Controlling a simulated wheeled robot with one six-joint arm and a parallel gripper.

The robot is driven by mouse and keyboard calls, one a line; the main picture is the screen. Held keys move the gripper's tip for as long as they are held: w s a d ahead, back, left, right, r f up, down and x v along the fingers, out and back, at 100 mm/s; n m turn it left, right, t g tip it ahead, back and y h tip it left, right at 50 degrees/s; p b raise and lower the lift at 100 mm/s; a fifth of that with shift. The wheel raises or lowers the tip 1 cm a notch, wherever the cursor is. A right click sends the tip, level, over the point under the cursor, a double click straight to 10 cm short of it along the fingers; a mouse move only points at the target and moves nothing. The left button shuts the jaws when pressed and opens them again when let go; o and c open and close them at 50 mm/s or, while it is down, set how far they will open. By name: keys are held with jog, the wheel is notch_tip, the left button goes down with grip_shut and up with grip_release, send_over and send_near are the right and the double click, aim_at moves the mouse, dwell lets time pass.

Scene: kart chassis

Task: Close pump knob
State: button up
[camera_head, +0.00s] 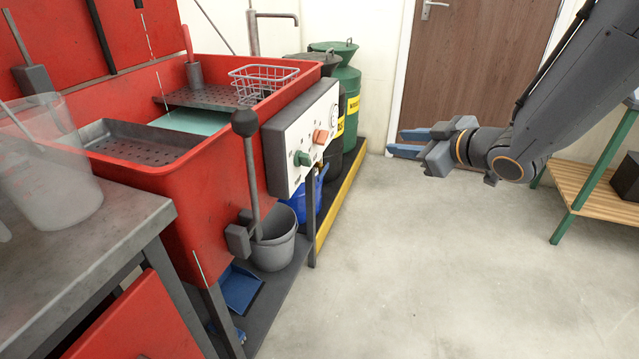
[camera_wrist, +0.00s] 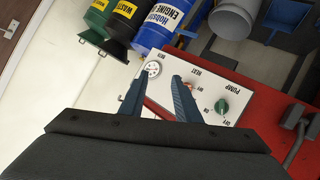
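The pump knob (camera_head: 303,158) is a green knob on the white control panel (camera_head: 283,150) at the front of a red wash tub. In the wrist view the green knob (camera_wrist: 221,106) sits near the word PUMP, with small ON and OFF marks beside it. I cannot surely tell which mark it points to. My gripper (camera_head: 403,143) is in the air to the right of the panel, well apart from it. In the wrist view its two blue fingers (camera_wrist: 160,78) are spread and empty. The green knob lies right of both fingers, not between them.
An orange heat knob (camera_head: 320,136) and a round gauge (camera_head: 333,115) share the panel. A black-knobbed lever (camera_head: 245,123) stands in front of the tub. A grey bucket (camera_head: 273,240) and green drum (camera_head: 346,88) are near. The floor (camera_head: 430,260) below my gripper is clear.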

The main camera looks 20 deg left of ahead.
jog(key=s+a+f+n+g+y+b, duration=0.2)
jog(key=a+f+n+y+b, duration=0.15)
jog(key=a, duration=0.25)
jog(key=n+g+y+b, duration=0.5)
jog(key=g, duration=0.1)
send_near(309, 159)
jog(key=shift+g, duration=0.3)
jog(key=a, duration=0.2)
jog(key=a+b, duration=0.1)
jog(key=a, duration=0.2)
jog(key=w+a, duration=0.1)
jog(key=a, duration=0.2)
jog(key=shift+a+f+b, duration=0.1)
jog(key=shift+f+b, duration=0.05)
jog(key=shift+b, duration=0.2)
